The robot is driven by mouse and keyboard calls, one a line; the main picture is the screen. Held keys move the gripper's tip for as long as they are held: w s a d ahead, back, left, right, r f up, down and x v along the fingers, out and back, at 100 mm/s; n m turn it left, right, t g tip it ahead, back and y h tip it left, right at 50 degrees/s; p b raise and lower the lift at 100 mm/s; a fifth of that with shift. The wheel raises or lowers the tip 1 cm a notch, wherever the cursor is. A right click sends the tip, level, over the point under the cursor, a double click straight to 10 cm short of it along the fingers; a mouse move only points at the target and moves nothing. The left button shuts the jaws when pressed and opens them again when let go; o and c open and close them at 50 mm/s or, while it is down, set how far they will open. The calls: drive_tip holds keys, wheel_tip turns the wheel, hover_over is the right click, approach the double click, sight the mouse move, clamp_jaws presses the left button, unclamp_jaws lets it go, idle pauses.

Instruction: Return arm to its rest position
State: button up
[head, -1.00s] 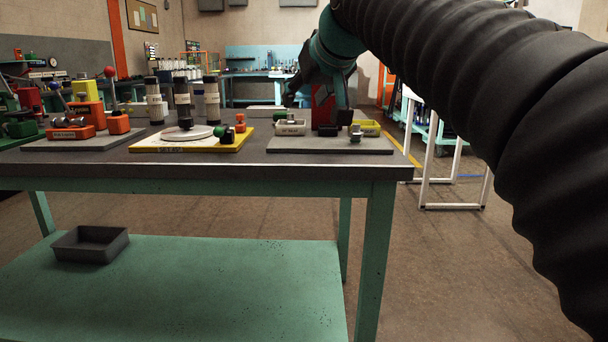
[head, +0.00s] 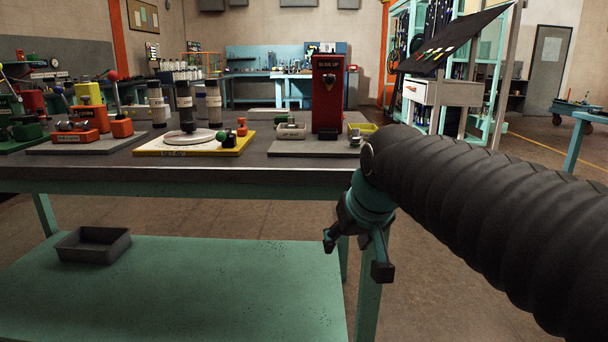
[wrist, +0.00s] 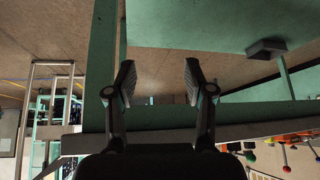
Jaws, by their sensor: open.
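My gripper (head: 358,257) hangs in front of the table's right front leg in the head view, below the tabletop edge and pointing down. Its fingers are apart with nothing between them. In the wrist view, my gripper (wrist: 157,82) also shows two spread, empty fingers, with the floor and the green table frame behind them. My arm, in a black ribbed sleeve, comes in from the right of the head view.
The workbench (head: 220,176) has a dark top and a green lower shelf (head: 210,290) holding a grey tray (head: 93,246). On top stand a red box (head: 327,95), a yellow-edged board (head: 160,150) and several fixtures. Floor right of the bench is clear.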

drive_tip(key=s+d+f+p, duration=0.1)
drive_tip(key=s+d+f, duration=0.1)
drive_tip(key=s, duration=0.3)
drive_tip(key=s+d+f+m+h+p, duration=0.1)
drive_tip(key=s+d+f, duration=0.2)
drive_tip(key=s, duration=0.3)
drive_tip(key=s+d+f+m+g+p, duration=0.1)
drive_tip(key=s+d+f, duration=0.2)
drive_tip(key=s+f, duration=0.2)
drive_tip(key=shift+s+h, duration=0.3)
drive_tip(key=shift+s, duration=0.45)
drive_tip(key=shift+f, duration=0.1)
